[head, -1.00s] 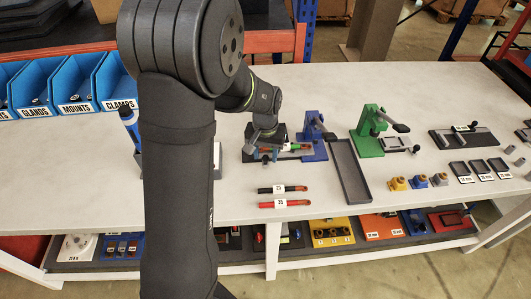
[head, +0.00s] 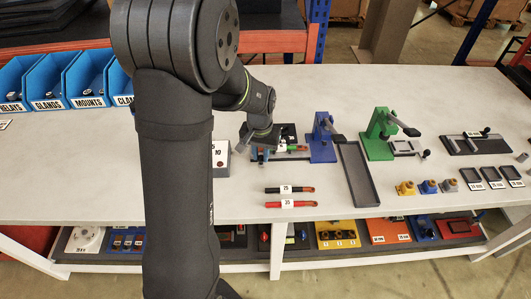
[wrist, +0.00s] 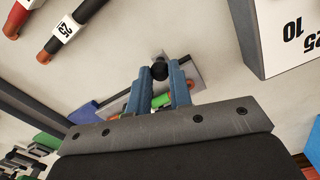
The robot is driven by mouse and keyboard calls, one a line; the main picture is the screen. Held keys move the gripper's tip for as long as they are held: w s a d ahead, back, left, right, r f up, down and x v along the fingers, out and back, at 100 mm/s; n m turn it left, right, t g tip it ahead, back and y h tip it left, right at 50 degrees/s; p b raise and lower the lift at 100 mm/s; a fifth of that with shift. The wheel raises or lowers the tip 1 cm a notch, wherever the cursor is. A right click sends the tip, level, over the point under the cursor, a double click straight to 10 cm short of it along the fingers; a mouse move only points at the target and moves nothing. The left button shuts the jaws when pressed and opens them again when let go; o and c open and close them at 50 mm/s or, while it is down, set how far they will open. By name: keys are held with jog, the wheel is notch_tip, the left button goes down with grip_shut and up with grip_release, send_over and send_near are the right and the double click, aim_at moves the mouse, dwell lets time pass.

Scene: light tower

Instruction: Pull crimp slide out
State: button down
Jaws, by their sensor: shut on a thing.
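The crimp slide is a grey plate with a black knob (wrist: 160,71) at its near end. In the wrist view the two blue fingers of my gripper (wrist: 160,80) stand on either side of the knob, shut on it. The plate (wrist: 190,72) shows behind the fingers, with green and orange parts partly hidden. In the head view my gripper (head: 260,152) is low over the bench, left of the blue crimp press (head: 322,142). Red and green pieces show between gripper and press.
A black and a red cable (head: 290,203) lie in front of the slide. A long grey tray (head: 357,178) and a green press (head: 379,138) stand right of the blue press. A grey box (head: 221,160) marked 10 is just left of my gripper.

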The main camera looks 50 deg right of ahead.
jog(key=shift+w+a, duration=0.15)
jog(key=shift+w, duration=0.05)
jog(key=c, duration=1.3)
grip_release()
notch_tip(320, 180, up, 17)
jog(key=shift+r, duration=0.2)
notch_tip(320, 180, down, 18)
jog(key=shift+s+r, duration=0.1)
jog(key=shift+r, duration=0.15)
jog(key=shift+s+d, duration=0.1)
jog(key=shift+d, duration=0.1)
